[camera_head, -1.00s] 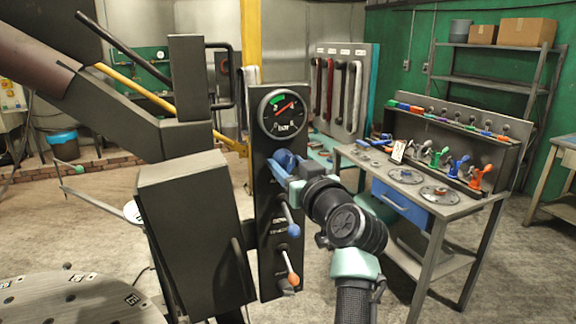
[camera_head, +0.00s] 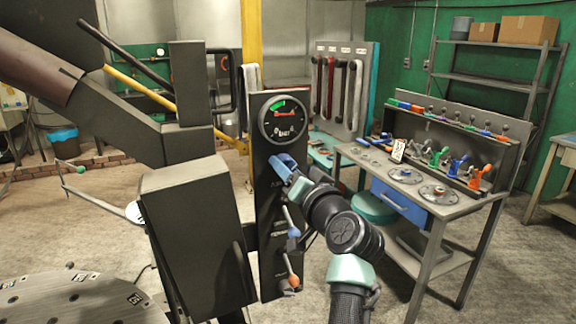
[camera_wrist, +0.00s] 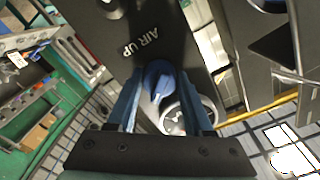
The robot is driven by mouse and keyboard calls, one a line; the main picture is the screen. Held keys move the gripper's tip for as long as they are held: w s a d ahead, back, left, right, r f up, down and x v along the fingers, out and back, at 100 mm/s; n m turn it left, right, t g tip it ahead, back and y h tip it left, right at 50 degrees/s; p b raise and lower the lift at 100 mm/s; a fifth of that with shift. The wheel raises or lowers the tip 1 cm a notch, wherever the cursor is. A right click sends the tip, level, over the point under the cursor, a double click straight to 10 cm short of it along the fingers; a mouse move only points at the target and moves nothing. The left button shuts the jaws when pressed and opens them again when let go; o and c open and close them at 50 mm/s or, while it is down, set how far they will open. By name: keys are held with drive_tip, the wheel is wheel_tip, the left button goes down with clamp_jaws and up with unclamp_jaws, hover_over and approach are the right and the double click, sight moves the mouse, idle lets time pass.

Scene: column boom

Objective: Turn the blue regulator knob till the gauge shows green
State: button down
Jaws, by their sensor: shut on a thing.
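The blue regulator knob (camera_wrist: 158,80) is on the dark panel (camera_head: 263,215), beside the words "AIR UP" in the wrist view. My gripper (camera_wrist: 161,88) has one finger on each side of the knob and is shut on it. In the head view my gripper (camera_head: 285,165) hides most of the knob. The round gauge (camera_head: 283,120) is above it, with a green arc at the top. Its red needle lies nearly level, below the green arc; which end is the tip is too small to tell. The gauge also shows in the wrist view (camera_wrist: 205,105), partly covered by a finger.
Below the knob, the panel has a blue-tipped lever (camera_head: 293,233) and an orange-tipped lever (camera_head: 293,281). A dark box-shaped machine part (camera_head: 195,235) is close on the left. A workbench (camera_head: 455,205) with fittings is on the right.

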drive_tip(key=m+p, duration=0.1)
drive_tip(key=m, duration=0.2)
drive_tip(key=m+p, duration=0.2)
drive_tip(key=m, duration=0.1)
drive_tip(key=shift+r+m, duration=0.2)
drive_tip(key=shift+m, duration=0.1)
drive_tip(key=m+p, duration=0.3)
drive_tip(key=m, duration=0.3)
drive_tip(key=shift+p, duration=0.4)
drive_tip(key=shift+c, duration=1.5)
unclamp_jaws()
drive_tip(key=shift+f, duration=0.1)
